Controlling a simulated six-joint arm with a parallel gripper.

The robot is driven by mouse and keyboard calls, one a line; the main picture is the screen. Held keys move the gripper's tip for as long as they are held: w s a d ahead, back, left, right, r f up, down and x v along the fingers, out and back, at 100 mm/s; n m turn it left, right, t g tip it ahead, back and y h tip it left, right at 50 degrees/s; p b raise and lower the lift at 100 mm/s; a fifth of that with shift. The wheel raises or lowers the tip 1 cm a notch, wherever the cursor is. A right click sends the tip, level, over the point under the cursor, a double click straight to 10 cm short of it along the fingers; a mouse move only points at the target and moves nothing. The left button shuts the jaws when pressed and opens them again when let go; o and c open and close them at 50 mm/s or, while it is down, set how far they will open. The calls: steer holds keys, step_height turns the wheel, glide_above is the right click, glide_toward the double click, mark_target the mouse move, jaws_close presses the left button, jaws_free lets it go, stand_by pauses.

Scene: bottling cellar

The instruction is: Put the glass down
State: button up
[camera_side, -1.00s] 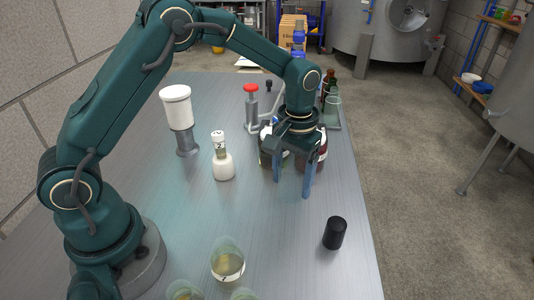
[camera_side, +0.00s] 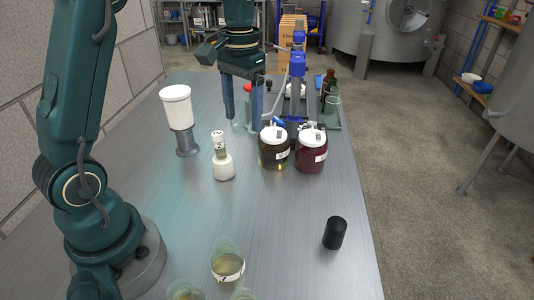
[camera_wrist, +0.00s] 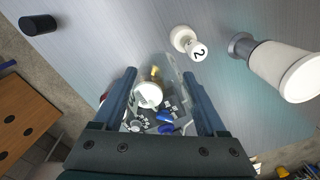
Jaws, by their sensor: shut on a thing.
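A clear, empty-looking glass (camera_side: 240,115) is between the two blue fingers of my gripper (camera_side: 243,118), which is shut on it. In the side view they are at the far part of the table, behind the two lidded jars. The glass's outline is faint, and I cannot tell whether its base touches the table. In the wrist view, the glass (camera_wrist: 173,70) shows faintly between the fingertips of my gripper (camera_wrist: 160,76), with a white jar lid and blue parts showing beyond it.
A dark jar (camera_side: 273,150) and a red jar (camera_side: 311,152) stand close to the gripper. A white flask (camera_side: 223,165) and a white-topped stand (camera_side: 177,108) are to the left. A black cylinder (camera_side: 335,233) and glasses of liquid (camera_side: 228,262) stand nearer. The table's middle front is clear.

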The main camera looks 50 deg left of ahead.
steer(key=w+a+f+n, duration=0.1)
steer(key=w+a+n, duration=0.1)
steer(key=a, duration=0.4)
steer(key=w+a+f+n, duration=0.1)
steer(key=w+a+f, duration=0.15)
steer(key=a, duration=0.45)
steer(key=shift+w+d+f, duration=0.1)
steer(key=shift+f, duration=2.1)
steer(key=shift+d+f, duration=0.1)
steer(key=shift+f, duration=2.05)
steer(key=shift+f, duration=0.1)
